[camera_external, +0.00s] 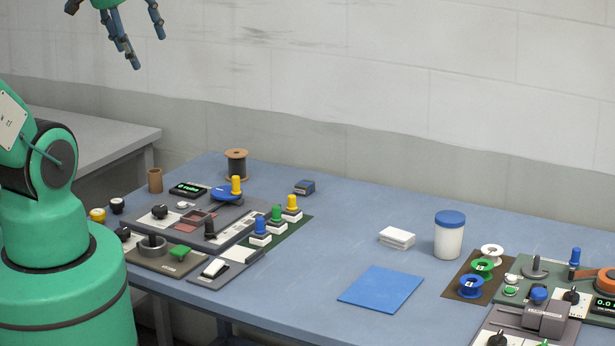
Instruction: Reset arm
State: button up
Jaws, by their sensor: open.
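My gripper (122,36) hangs at the top left edge of the view, high above the table and in front of the grey wall. Its dark blue fingers are spread apart and point down, with nothing between them. The top of the gripper is cut off by the frame. My green arm base stands at the lower left, and the links between it and the gripper are mostly out of view.
The blue table (345,225) carries a control panel (225,212) with several coloured knobs at left. A blue mat (381,289), white blocks (397,238) and a blue-lidded jar (449,236) stand mid-right. Coloured spools (471,286) lie beside another panel (535,268). The air above the table is clear.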

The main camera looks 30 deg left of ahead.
notch_tip(320, 180, down, 9)
jog(key=b, duration=0.9)
jog(key=shift+f, duration=0.2)
